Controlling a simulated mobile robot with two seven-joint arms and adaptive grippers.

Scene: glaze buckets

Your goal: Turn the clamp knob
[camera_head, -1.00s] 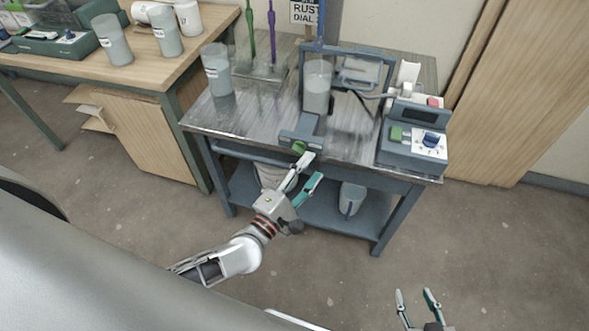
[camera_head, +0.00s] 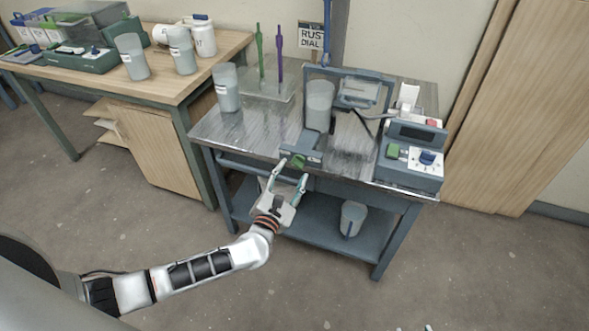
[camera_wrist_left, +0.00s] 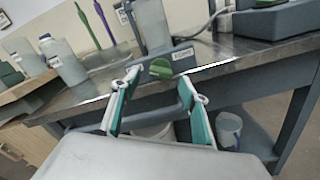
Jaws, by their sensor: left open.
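The green clamp knob (camera_head: 299,160) is on the front of the blue-grey clamp block (camera_head: 306,147) at the front edge of the metal-topped table. It also shows in the left wrist view (camera_wrist_left: 160,68), with a white label beside it. My left gripper (camera_head: 292,169) is open and empty in front of the table edge, just short of the knob. In the left wrist view the knob appears between and beyond the two fingertips (camera_wrist_left: 158,80), apparently untouched. Of my right gripper only a tiny tip (camera_head: 428,328) shows at the bottom edge.
A grey bucket (camera_head: 319,105) stands behind the clamp block. A control box (camera_head: 411,155) with a green button and blue dial is at right. Another bucket (camera_head: 227,88) stands at left. A lower shelf (camera_head: 325,232) holds a container (camera_head: 353,218).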

